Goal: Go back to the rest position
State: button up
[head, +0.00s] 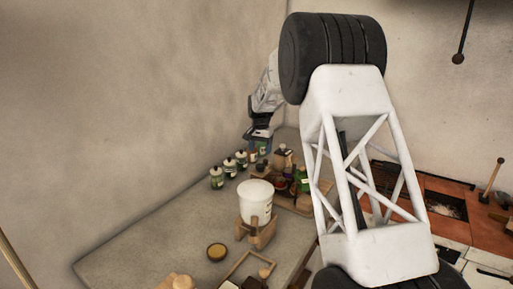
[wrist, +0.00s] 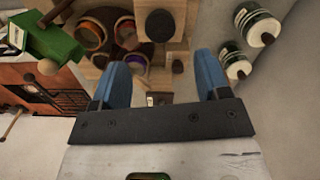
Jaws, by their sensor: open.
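My gripper (head: 262,146) is at the back of the counter in the head view, low near the wall, above a group of jars and a wooden rack. In the wrist view its two blue fingers (wrist: 161,62) are spread apart, with nothing held between them. Wooden blocks and a round dark-topped piece (wrist: 160,25) lie beyond the fingertips. The white lattice arm link in the head view is mine and hides part of the counter's right side.
White jars with green labels (head: 216,178) line the wall; two show in the wrist view (wrist: 258,25). A wooden rack (head: 300,203) holds small pots. A white bucket (head: 255,201) sits in a wooden stand. A green box (wrist: 50,38) is at left. The counter's front left (head: 150,245) is clear.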

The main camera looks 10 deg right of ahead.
jog(key=shift+s+r, duration=0.1)
jog(key=s+a+r+n, duration=0.1)
jog(key=s+r, duration=0.4)
jog(key=s, duration=0.5)
jog(key=s+a+r+n+t, duration=0.1)
jog(key=s+r, duration=0.3)
jog(key=s, duration=0.7)
jog(key=s+a+r+n, duration=0.1)
jog(key=s+r, duration=0.4)
jog(key=s, duration=0.5)
jog(key=s+a+f+n, duration=0.1)
jog(key=s+f, duration=0.2)
jog(key=s, duration=1.3)
jog(key=s+a+f+n+t, duration=0.1)
jog(key=s+f+n, duration=0.1)
jog(key=s, duration=1.5)
jog(key=shift+s+f+n+t, duration=0.2)
jog(key=shift+f+n+t, duration=0.1)
jog(key=shift+f, duration=0.2)
jog(key=shift+c, duration=0.4)
